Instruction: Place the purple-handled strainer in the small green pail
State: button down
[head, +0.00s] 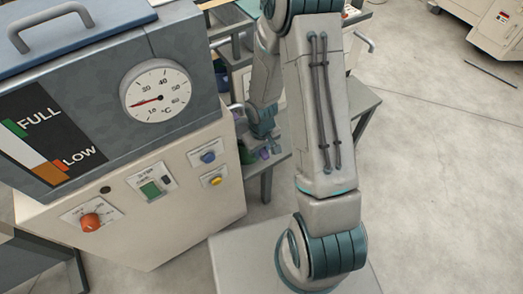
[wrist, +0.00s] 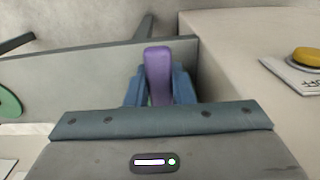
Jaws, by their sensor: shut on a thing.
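The purple handle of the strainer (wrist: 158,72) stands between the blue fingers of my gripper (wrist: 160,88) in the wrist view. My gripper is shut on it. The strainer's bowl is hidden behind my gripper. In the head view my gripper (head: 263,136) is small and low beside the machine, with a bit of purple just below it. A dark green thing (head: 247,155), perhaps the small green pail, shows beside it, partly hidden by the machine. A green rounded thing (wrist: 8,104) is cut off at the left edge of the wrist view; I cannot tell if it is the pail.
The large machine (head: 135,205) with a dial and knobs fills the left of the head view. Its side, with a yellow button (wrist: 306,56), is close on the right in the wrist view. A grey table (wrist: 90,68) lies under my gripper. Open floor (head: 430,180) lies right.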

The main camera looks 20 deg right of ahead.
jog(key=shift+f+b, duration=0.6)
jog(key=c, duration=1.3)
grip_release()
jog(key=shift+o, duration=0.2)
jog(key=shift+r, duration=0.15)
notch_tip(320, 180, up, 13)
jog(key=p, duration=0.4)
jog(key=s+d+r+m+t, duration=0.1)
jog(key=s+r, duration=0.5)
jog(key=r, duration=0.3)
jog(key=s+r+m+t, duration=0.1)
jog(key=s+r+m, duration=0.1)
jog(key=s+r, duration=0.4)
jog(key=shift+s+d+r+m, duration=0.3)
jog(key=shift+s+d+r, duration=0.1)
jog(key=shift+r, duration=1.9)
